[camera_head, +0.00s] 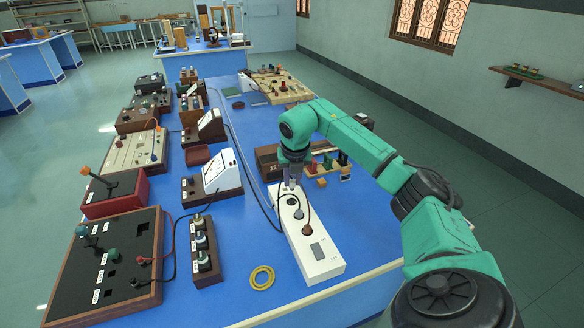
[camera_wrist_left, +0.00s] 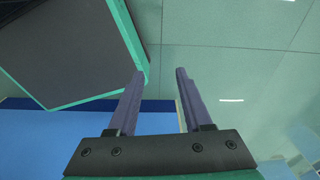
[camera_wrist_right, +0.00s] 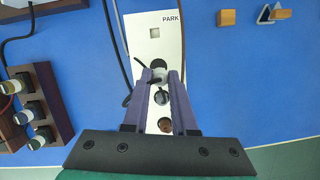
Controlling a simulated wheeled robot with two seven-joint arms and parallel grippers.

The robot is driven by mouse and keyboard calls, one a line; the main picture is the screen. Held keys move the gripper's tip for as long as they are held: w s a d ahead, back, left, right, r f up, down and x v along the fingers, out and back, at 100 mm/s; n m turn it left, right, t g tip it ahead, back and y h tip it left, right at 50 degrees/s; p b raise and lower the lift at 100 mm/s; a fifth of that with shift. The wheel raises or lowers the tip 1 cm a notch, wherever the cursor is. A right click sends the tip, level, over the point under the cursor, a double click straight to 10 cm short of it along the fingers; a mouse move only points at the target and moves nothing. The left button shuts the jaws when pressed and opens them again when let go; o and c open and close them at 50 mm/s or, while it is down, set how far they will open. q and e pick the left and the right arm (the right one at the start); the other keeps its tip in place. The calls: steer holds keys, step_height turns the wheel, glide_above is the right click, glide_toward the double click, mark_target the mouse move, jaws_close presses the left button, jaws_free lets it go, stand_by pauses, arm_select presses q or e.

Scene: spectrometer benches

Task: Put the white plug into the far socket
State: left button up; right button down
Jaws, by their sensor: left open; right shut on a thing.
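The white power strip (camera_head: 323,268) lies lengthwise on the blue bench and also shows in the right wrist view (camera_wrist_right: 170,42). My right gripper (camera_head: 291,183) points down over its far part, shut on the white plug (camera_wrist_right: 158,74). A dark cord leaves the plug's top. I cannot tell whether the plug is seated or just above the strip; it hides what lies beneath. My left gripper (camera_wrist_left: 163,73) is open and empty, away from the strip.
A block with several knobs (camera_head: 202,250) stands left of the strip. White-faced meters (camera_head: 218,172) stand farther left. A yellow ring (camera_head: 262,278) lies near the front edge. A wooden block (camera_wrist_right: 226,17) lies right of the strip. Dark cables run along the strip's left side.

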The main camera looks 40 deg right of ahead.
steer(key=shift+b+x, duration=0.55)
steer(key=shift+x, duration=0.4)
steer(key=shift+f+b, duration=0.3)
steer(key=shift+s+a+f+b, duration=0.1)
steer(key=shift+s+f+b, duration=0.05)
steer(key=shift+f+b, duration=0.7)
arm_select(q)
steer(key=shift+w+f+b, duration=0.2)
steer(key=shift+f+b, duration=0.05)
steer(key=shift+f, duration=0.55)
steer(key=shift+w+f+b, duration=0.2)
steer(key=shift+f, duration=0.65)
steer(key=shift+w+f+b, duration=0.2)
steer(key=shift+f+b, duration=0.05)
steer(key=shift+f, duration=0.55)
arm_select(e)
steer(key=shift+f, duration=1.15)
steer(key=c, duration=0.6)
jaws_free()
steer(key=shift+c, duration=0.2)
arm_select(q)
steer(key=shift+f, duration=0.1)
arm_select(e)
steer(key=v, duration=1.4)
steer(key=shift+r, duration=0.35)
